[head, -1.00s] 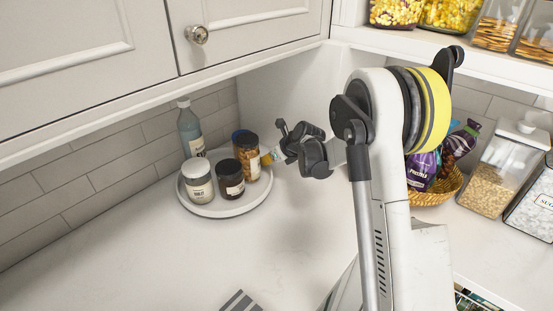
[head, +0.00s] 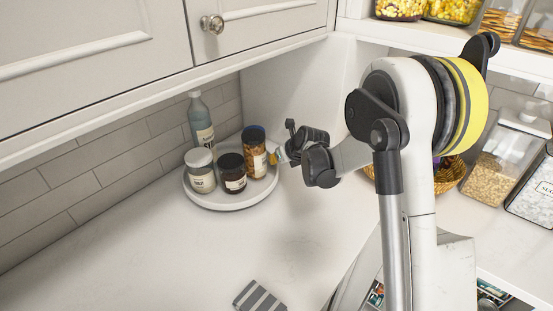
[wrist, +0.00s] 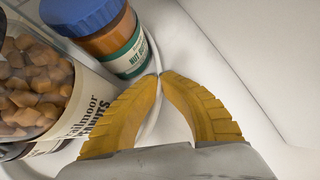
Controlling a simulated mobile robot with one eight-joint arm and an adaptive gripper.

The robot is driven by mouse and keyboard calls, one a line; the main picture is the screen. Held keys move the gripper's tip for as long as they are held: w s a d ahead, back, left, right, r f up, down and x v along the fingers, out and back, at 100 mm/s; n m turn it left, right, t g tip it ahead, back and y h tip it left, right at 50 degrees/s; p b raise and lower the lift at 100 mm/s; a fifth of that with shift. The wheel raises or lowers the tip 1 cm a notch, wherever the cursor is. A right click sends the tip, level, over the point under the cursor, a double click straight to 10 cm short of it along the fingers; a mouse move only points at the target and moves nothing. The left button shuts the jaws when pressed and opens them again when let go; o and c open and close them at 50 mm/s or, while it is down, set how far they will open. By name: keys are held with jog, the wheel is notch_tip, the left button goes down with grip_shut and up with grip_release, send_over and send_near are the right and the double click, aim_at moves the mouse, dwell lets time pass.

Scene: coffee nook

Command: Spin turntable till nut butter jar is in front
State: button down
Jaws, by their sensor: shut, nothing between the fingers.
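The nut butter jar (wrist: 108,38) has a blue lid, orange-brown contents and a green-and-white label. It stands at the turntable's rim in the wrist view. In the head view my gripper (head: 274,157) is right of the peanut jar.
A dark-lidded jar (head: 231,175), a white-lidded jar (head: 201,172) and a tall bottle (head: 200,122) also stand on the turntable. Tiled wall and cabinets close in behind. A basket (head: 448,178) and clear canisters (head: 494,160) are at right. The counter in front is clear except for a striped cloth (head: 260,296).

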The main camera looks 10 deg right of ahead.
jog(key=shift+a, duration=0.25)
jog(key=c, duration=1.8)
grip_release()
jog(key=shift+c, duration=0.2)
jog(key=shift+o, duration=0.3)
jog(key=shift+a, duration=0.2)
jog(key=shift+d, duration=0.15)
jog(key=shift+s+d+r, duration=0.15)
jog(key=shift+s+r, duration=0.05)
jog(key=v, duration=1.1)
jog(key=shift+s, duration=0.15)
jog(key=shift+r, duration=0.1)
